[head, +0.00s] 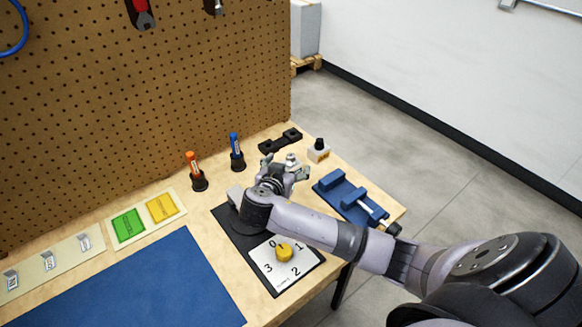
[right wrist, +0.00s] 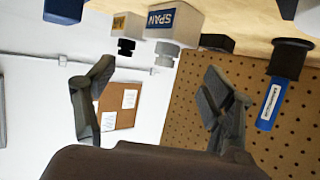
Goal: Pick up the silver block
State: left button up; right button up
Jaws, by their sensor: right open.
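The silver block (right wrist: 174,20), a grey block with a blue SPAN label and a grey knob, shows upside down at the top of the right wrist view. In the head view only its knob (head: 291,157) shows clearly, and my gripper hides most of the body. My right gripper (head: 286,170) is in front of the block in the head view. In the right wrist view its two fingers (right wrist: 158,90) are spread apart with nothing between them, and the block appears beyond the fingertips. My left gripper is in neither view.
A small white block with a black knob (head: 319,151) stands close on the right of the silver block. A black holder (head: 280,140) lies behind. A blue vise (head: 345,197) is at the right. Blue (head: 236,150) and orange (head: 195,170) markers stand left, before the pegboard (head: 140,110).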

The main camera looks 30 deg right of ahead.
aim_at(291, 159)
jog(key=p+x, duration=0.1)
jog(key=x, duration=0.5)
jog(key=shift+w+d, duration=0.15)
jog(key=shift+w, duration=0.2)
jog(key=shift+r, duration=0.1)
jog(key=shift+c, duration=0.3)
